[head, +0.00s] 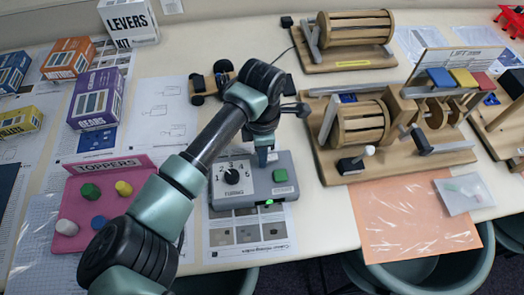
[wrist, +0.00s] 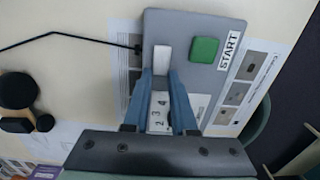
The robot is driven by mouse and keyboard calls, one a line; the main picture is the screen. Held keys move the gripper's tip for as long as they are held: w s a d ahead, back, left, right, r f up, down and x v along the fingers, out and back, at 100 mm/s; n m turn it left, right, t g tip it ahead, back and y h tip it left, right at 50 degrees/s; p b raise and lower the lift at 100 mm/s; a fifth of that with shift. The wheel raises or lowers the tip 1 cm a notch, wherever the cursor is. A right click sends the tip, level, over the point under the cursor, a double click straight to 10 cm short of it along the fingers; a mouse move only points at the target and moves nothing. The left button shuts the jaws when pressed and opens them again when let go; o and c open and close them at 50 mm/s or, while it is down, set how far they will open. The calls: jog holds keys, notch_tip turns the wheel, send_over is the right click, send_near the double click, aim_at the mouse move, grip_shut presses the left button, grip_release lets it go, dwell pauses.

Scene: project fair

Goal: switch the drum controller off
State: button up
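The drum controller (head: 249,196) is a grey box on the table, with a black dial on a white numbered face (head: 232,175), a green button (head: 280,176) and a green light (head: 269,202) on its front edge. In the wrist view, the controller (wrist: 180,25) shows a pale switch (wrist: 162,55) beside the green button (wrist: 204,50) and START label. My gripper (head: 263,160) points down over the back middle of the box. Its two fingers (wrist: 161,76) are apart, with the switch just beyond the tips. I cannot tell whether they touch it. The fingers partly hide the numbered face.
A wooden drum machine (head: 360,125) stands right of the controller, and another drum (head: 355,28) behind it. A pink toppers tray (head: 85,190) is at left. A small wheeled model (head: 210,82) sits behind. A black cable (wrist: 70,36) runs to the controller. Sheets lie around it.

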jog(key=shift+r, duration=0.1)
grip_shut()
jog(key=shift+w+d+r+y, duration=0.15)
jog(key=shift+d+y, duration=0.1)
jog(key=shift+y, duration=0.75)
jog(key=y, duration=0.1)
jog(key=g+y, duration=0.1)
jog(key=y, duration=0.1)
jog(key=shift+d, duration=0.4)
jog(key=o, duration=0.9)
grip_release()
jog(key=shift+c, duration=0.2)
jog(key=b+v, duration=0.2)
jog(key=v, duration=1.1)
jog(key=shift+b, duration=0.3)
